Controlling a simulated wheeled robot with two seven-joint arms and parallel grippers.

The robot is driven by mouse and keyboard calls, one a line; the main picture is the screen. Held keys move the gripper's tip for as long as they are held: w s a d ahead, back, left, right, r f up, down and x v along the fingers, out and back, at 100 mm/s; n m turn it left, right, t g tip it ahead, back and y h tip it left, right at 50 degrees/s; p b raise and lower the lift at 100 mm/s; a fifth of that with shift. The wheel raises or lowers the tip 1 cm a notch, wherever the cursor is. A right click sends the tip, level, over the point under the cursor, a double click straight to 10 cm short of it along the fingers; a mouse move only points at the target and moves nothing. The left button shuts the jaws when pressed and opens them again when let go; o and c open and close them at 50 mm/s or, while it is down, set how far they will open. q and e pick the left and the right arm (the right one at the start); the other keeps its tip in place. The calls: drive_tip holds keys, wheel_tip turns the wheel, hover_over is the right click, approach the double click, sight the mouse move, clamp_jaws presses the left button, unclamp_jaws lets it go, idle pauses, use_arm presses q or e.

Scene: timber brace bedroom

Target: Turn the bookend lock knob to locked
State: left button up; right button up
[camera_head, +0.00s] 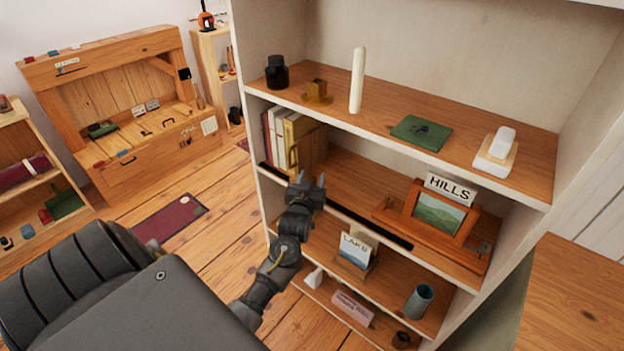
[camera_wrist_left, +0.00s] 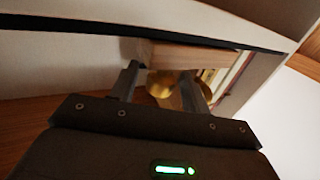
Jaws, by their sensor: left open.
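The wooden bookend (camera_head: 313,148) stands on the middle shelf, at the right end of a short row of books (camera_head: 276,132). A brass-coloured part (camera_head: 293,156), which looks like the lock knob, shows at its front. In the left wrist view the round brass knob (camera_wrist_left: 163,92) lies beyond and between my fingers, below the pale wooden block (camera_wrist_left: 190,56); its lock marking cannot be read. My left gripper (camera_head: 308,183) is open just in front of the shelf edge, close to the knob. I cannot tell whether the fingers touch it. My right gripper is out of view.
A dark rail (camera_head: 350,216) runs along the middle shelf's front. A framed picture (camera_head: 437,213) stands to the right on that shelf. The upper shelf holds a candle (camera_head: 357,80) and a green book (camera_head: 421,133). A lake card (camera_head: 356,251) stands below.

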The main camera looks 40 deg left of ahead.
use_arm(q)
drive_tip(key=shift+c, duration=1)
drive_tip(key=c, duration=0.8)
drive_tip(key=shift+o, duration=0.2)
